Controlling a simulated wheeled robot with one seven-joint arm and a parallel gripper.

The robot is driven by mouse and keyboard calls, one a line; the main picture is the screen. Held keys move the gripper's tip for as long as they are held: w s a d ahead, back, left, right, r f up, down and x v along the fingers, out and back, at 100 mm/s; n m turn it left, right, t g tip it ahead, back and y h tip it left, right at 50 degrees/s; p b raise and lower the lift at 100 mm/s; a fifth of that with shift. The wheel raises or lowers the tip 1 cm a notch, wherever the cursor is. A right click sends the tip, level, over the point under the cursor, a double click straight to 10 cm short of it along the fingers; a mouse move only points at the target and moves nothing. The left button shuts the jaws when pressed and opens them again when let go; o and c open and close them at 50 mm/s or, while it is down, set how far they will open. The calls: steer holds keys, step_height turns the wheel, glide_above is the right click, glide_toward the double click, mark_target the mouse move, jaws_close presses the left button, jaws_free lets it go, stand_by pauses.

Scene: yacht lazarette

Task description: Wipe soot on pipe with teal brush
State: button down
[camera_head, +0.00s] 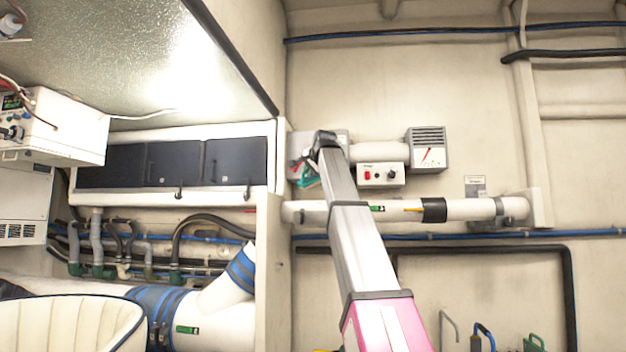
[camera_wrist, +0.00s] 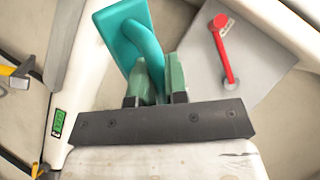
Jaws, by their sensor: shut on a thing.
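The teal brush (camera_wrist: 118,30) is in my gripper (camera_wrist: 158,75). Its flat head and curved handle show at the top of the wrist view, and the green fingers are shut on the handle. In the head view the teal brush (camera_head: 309,178) shows small beside my gripper (camera_head: 305,165), near the wall and above the left part of the white pipe (camera_head: 467,209). In the wrist view the pipe (camera_wrist: 90,75) runs along the left, beside the brush. I cannot make out soot for sure; a dark band (camera_head: 434,210) circles the pipe to the right.
A red lever (camera_wrist: 224,50) on a grey plate (camera_wrist: 205,70) is right of the brush. A blue cable (camera_head: 560,233) runs below the pipe.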

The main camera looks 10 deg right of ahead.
mark_target(312, 185)
steer(key=shift+w+d+f, duration=0.2)
steer(key=shift+w+f, duration=0.45)
steer(key=shift+f, duration=0.2)
steer(key=shift+w+d+f, duration=0.2)
steer(key=shift+w+f, duration=0.45)
steer(key=shift+f, duration=0.2)
steer(key=shift+w+d+f, duration=0.2)
steer(key=shift+w+f, duration=0.45)
steer(key=shift+f, duration=0.2)
steer(key=shift+w+d+f, duration=0.2)
steer(key=shift+w+f, duration=0.4)
steer(key=shift+f, duration=0.15)
steer(key=shift+d, duration=0.1)
steer(key=d, duration=0.1)
steer(key=s+d, duration=0.1)
steer(key=d, duration=0.1)
steer(key=shift+s+d, duration=0.15)
steer(key=shift+d, duration=0.15)
steer(key=shift+a, duration=0.15)
steer(key=shift+w+a+f, duration=0.1)
steer(key=shift+w+a, duration=0.3)
steer(key=shift+a, duration=0.45)
steer(key=shift+w+a+f, duration=0.1)
steer(key=shift+w+a, duration=0.25)
steer(key=shift+a, duration=0.5)
